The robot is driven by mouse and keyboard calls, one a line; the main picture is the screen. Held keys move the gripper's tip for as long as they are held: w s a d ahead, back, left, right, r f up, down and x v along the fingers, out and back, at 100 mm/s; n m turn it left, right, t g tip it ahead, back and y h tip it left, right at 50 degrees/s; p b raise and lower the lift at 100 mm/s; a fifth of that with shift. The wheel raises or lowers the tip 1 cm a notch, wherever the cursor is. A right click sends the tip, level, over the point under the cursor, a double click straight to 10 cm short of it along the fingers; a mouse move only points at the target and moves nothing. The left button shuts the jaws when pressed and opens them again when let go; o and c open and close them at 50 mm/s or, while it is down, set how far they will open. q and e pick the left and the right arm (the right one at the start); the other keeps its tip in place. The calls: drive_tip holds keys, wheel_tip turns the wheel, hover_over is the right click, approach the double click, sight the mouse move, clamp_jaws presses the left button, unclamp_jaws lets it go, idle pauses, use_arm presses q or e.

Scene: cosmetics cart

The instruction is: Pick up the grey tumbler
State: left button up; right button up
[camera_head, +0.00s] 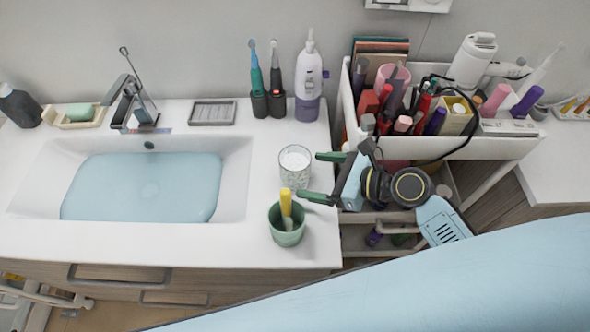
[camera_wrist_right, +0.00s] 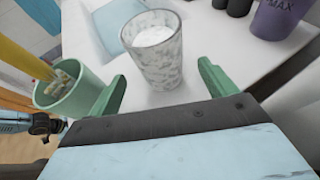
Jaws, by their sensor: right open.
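The grey tumbler (camera_head: 294,168) stands upright on the white counter, right of the sink. It has a mottled grey pattern and a white inside. In the right wrist view the tumbler (camera_wrist_right: 156,52) stands just beyond the fingertips, roughly centred between them. My right gripper (camera_head: 312,176) comes in from the right with its green fingers apart, one on the far side and one on the near side of the tumbler's right. It is open and empty; the fingers also show in the right wrist view (camera_wrist_right: 163,82). My left gripper is not in view.
A green cup (camera_head: 287,234) holding a yellow-handled brush stands close in front of the tumbler, near the lower finger. The sink (camera_head: 240,190) lies to the left. A crowded cosmetics cart (camera_head: 480,152) stands to the right. Electric toothbrushes (camera_head: 277,90) and a purple-white bottle (camera_head: 308,85) stand behind.

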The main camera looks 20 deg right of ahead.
sight(295, 170)
drive_tip(key=x, duration=0.6)
drive_tip(key=shift+r, duration=0.1)
drive_tip(key=c, duration=1.2)
